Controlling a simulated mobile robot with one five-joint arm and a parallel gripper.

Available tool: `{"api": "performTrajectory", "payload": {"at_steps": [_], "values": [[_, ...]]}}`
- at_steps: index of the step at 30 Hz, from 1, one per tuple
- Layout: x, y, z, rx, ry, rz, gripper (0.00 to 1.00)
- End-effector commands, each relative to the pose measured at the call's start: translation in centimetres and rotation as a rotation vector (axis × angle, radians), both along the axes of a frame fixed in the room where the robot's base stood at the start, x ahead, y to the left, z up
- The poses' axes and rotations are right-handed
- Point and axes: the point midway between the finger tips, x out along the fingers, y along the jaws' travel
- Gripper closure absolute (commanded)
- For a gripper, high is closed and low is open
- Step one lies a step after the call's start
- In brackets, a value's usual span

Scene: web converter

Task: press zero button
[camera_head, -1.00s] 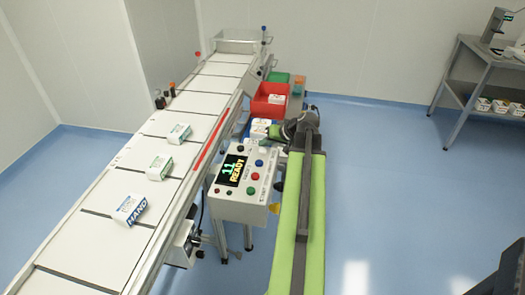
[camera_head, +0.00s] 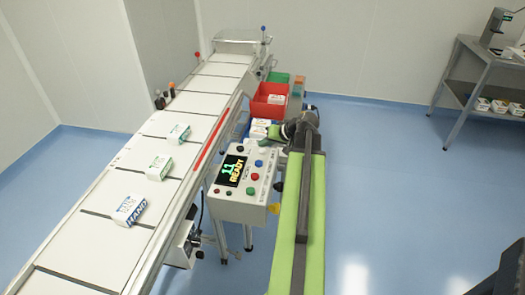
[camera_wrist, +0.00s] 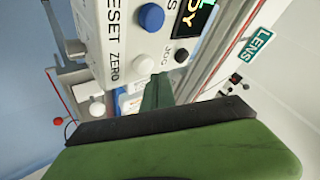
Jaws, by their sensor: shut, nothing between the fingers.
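The control panel (camera_head: 242,185) stands beside the conveyor, with a display reading "11 READY" and several coloured buttons. In the wrist view, the white button (camera_wrist: 141,65) sits beside the label ZERO, next to the blue button (camera_wrist: 151,17) beside RESET. In the head view, my arm hides part of the gripper.
The conveyor (camera_head: 105,240) carries several small boxes. A red bin (camera_head: 268,104) and a green bin (camera_head: 278,81) stand beyond the panel. A table (camera_head: 480,60) stands at the far right. The blue floor right of my arm is clear.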

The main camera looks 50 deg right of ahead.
Motion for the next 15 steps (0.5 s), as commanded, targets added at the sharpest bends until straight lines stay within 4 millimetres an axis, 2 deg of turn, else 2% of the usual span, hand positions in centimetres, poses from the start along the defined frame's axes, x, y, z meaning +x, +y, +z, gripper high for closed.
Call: {"api": "performTrajectory", "payload": {"at_steps": [15], "values": [[0.03, 0.05, -0.52, -0.001, 0.000, 0.001, 1.00]]}}
